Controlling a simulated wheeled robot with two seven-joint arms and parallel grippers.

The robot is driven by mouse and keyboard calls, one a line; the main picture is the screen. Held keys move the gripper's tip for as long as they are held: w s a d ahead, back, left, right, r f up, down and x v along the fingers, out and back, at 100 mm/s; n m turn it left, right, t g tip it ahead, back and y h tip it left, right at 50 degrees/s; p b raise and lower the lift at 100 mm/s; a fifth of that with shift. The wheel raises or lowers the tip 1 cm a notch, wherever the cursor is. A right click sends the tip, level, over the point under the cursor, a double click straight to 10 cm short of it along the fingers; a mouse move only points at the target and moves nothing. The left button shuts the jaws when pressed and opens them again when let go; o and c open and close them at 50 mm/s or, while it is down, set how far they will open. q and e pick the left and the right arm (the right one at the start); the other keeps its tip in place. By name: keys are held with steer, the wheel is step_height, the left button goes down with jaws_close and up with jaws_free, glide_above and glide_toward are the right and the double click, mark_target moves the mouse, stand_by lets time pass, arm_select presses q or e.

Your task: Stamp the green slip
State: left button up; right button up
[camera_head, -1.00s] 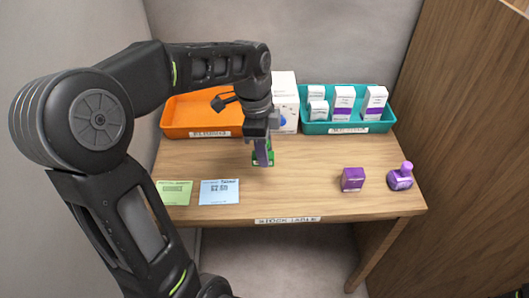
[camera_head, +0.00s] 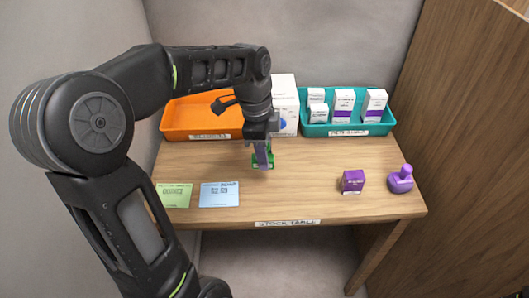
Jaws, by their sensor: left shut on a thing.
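The green slip (camera_head: 174,195) lies flat at the front left of the wooden table, left of a blue slip (camera_head: 220,194). My left gripper (camera_head: 262,152) points down over the middle of the table, right of and behind both slips. It is shut on a green object (camera_head: 262,162), seemingly a stamp, mostly hidden by the fingers. I cannot tell whether this object touches the table. A purple stamp (camera_head: 400,180) with a round knob stands at the right of the table. My right gripper is out of view.
An orange tray (camera_head: 202,136) and a teal tray (camera_head: 347,130) with several white and purple boxes stand at the back. A white box (camera_head: 285,105) stands between them. A small purple box (camera_head: 352,181) stands left of the purple stamp. The front middle is clear.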

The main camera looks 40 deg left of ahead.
arm_select(q)
steer(key=w+d+f+n, duration=0.2)
steer(key=w+d+n, duration=0.2)
steer(key=w+n, duration=0.1)
steer(key=shift+d+f+y, duration=0.2)
steer(key=shift+f+y, duration=0.1)
steer(key=shift+f, duration=0.1)
steer(key=shift+c, duration=0.2)
steer(key=w+d+f+n, duration=0.1)
steer(key=d+n, duration=0.1)
steer(key=w+d+f+n, duration=0.1)
steer(key=w+d+n, duration=0.1)
steer(key=w+d+f+n, duration=0.1)
steer(key=w+d+n, duration=0.1)
steer(key=d+n, duration=0.1)
steer(key=shift+f+t+y, duration=0.3)
steer(key=shift+t, duration=0.1)
steer(key=shift+w+d+f+n, duration=0.15)
steer(key=shift+d+n, duration=0.2)
steer(key=shift+n, duration=0.05)
